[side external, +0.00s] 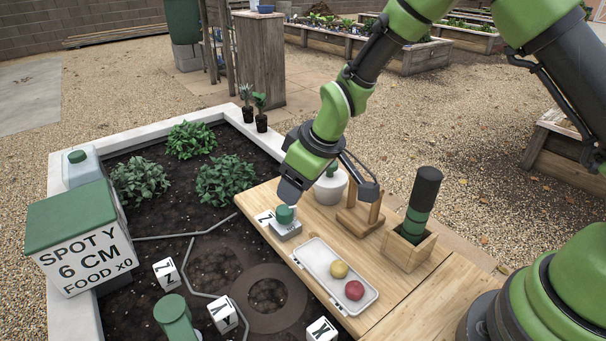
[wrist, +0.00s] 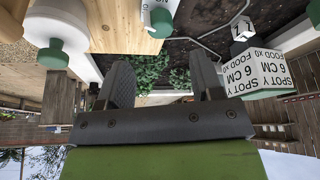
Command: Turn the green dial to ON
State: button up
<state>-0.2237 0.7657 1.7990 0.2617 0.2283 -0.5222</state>
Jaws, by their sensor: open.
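The green dial (side external: 285,214) sits on a small grey-white base (side external: 287,231) near the left edge of the wooden board. A white tag with a dark mark (side external: 265,218) lies beside it; I cannot read ON or the dial's pointer. My gripper (side external: 289,194) is just above and behind the dial, tilted, and partly overlaps it in the side view. In the wrist view my gripper (wrist: 161,75) shows two dark fingers spread apart with nothing between them. The dial (wrist: 161,20) is at the top edge there, beyond the fingers and cut off. Contact cannot be told.
A white tray (side external: 312,258) holds a yellow and a red ball. A wooden block (side external: 411,248) holds a dark green cylinder (side external: 422,202). A white pot with a green top (side external: 330,186) and a wooden stand (side external: 358,212) are close right. A soil bed lies left.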

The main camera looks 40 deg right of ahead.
aim_at(285, 209)
jog(key=shift+v, duration=0.95)
jog(key=shift+f, duration=0.1)
jog(key=w+f+n, duration=0.1)
jog(key=f+n, duration=0.1)
jog(key=f, duration=0.1)
jog(key=w+a+f+n+g+y, duration=0.1)
jog(key=f+n, duration=0.2)
jog(key=w+f+n+y, duration=0.1)
jog(key=f+n, duration=0.1)
jog(key=f, duration=0.1)
jog(key=shift+w+a, duration=0.15)
jog(key=shift+w, duration=0.2)
jog(key=c, duration=0.9)
